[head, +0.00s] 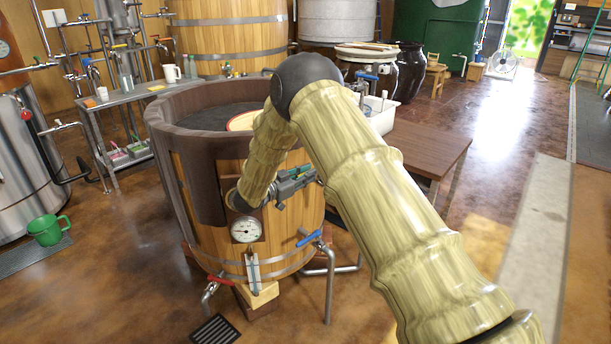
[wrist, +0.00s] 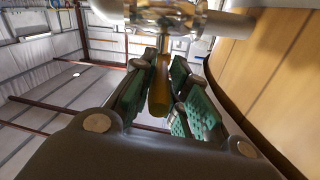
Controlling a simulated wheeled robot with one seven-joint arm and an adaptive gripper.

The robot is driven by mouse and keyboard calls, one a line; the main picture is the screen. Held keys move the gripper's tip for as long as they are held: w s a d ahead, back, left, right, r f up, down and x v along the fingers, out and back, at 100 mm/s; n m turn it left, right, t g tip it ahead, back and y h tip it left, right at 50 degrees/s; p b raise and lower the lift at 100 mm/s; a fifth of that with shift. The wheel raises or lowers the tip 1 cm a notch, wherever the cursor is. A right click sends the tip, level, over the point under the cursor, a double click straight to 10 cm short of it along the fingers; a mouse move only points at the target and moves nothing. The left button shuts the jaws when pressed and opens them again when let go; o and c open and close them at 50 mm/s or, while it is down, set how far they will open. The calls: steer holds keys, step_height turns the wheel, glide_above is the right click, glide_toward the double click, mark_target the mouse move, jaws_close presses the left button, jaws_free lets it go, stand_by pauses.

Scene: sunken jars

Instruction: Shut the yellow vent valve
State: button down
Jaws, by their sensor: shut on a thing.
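The yellow vent valve's handle (wrist: 160,88) shows in the wrist view as an amber-yellow lever hanging below a shiny metal pipe fitting (wrist: 165,15). My gripper (wrist: 172,82) has its green-padded fingers on both sides of the lever and is shut on it. In the head view my gripper (head: 298,183) is at the right side of the wooden vat (head: 275,225), above the blue-handled valve. The yellow handle is hidden there by my gripper. How far the valve is turned cannot be told.
A blue-handled valve (head: 309,238) and a red-handled valve (head: 220,280) stick out low on the vat. A round gauge (head: 245,229) sits on its front. A brown table (head: 425,150) stands close on the right. The floor farther right is open.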

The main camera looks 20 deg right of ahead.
steer(key=c, duration=1.4)
jaws_free()
steer(key=shift+w+r, duration=0.2)
steer(key=shift+r, duration=0.2)
steer(key=shift+c, duration=0.2)
steer(key=shift+s+a+f, duration=0.1)
steer(key=shift+a+f, duration=0.05)
steer(key=shift+a, duration=0.2)
steer(key=shift+o, duration=0.5)
steer(key=v, duration=1)
steer(key=shift+s+a+f, duration=0.25)
steer(key=shift+s+a, duration=0.1)
steer(key=shift+a, duration=0.2)
